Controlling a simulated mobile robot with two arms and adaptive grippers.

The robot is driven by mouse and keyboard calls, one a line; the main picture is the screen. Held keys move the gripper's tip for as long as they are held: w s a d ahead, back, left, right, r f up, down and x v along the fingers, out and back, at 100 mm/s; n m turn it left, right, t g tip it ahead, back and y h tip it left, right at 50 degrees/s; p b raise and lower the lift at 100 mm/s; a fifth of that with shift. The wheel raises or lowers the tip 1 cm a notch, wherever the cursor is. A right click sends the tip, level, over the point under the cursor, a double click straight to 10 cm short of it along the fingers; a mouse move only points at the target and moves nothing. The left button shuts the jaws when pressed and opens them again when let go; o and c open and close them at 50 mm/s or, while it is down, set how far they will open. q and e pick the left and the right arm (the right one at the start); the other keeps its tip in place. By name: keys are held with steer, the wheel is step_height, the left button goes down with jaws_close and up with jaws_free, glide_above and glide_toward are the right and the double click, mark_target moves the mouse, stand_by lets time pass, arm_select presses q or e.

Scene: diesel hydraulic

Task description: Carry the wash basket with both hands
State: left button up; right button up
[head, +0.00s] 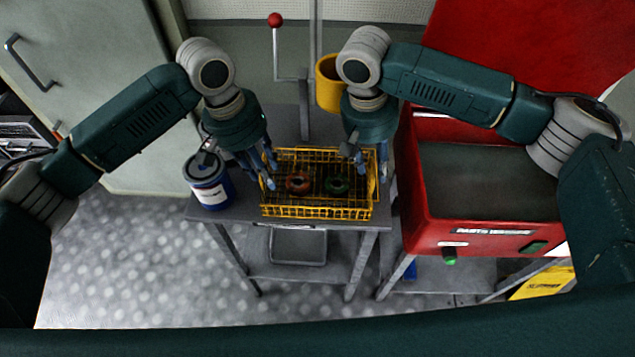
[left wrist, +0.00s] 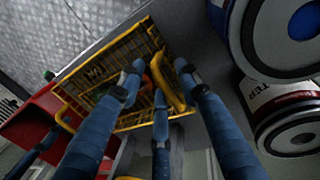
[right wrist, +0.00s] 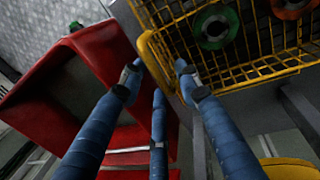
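The yellow wire wash basket (head: 317,211) sits on a grey table and also shows in the left wrist view (left wrist: 85,85) and the right wrist view (right wrist: 172,38). It holds a red-orange ring part (head: 298,183) and a green ring part (head: 336,185). My left gripper (head: 262,172) is at its left end; in the left wrist view the fingers (left wrist: 159,82) are spread around the yellow end handle (left wrist: 172,90). My right gripper (head: 367,165) is at its right end; its fingers (right wrist: 158,80) are spread, with the right handle (right wrist: 152,62) between them. Contact with either handle is unclear.
A blue can (head: 208,182) stands on the table close left of the basket. The red parts washer (head: 480,238) with its open lid is close on the right. A yellow container (head: 328,85) and a red-knobbed lever (head: 275,20) are behind.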

arm_select(q)
jaws_close()
arm_select(e)
jaws_close()
arm_select(q)
steer(key=shift+w+r, duration=0.1)
steer(key=shift+r, duration=0.05)
arm_select(e)
steer(key=shift+r, duration=0.2)
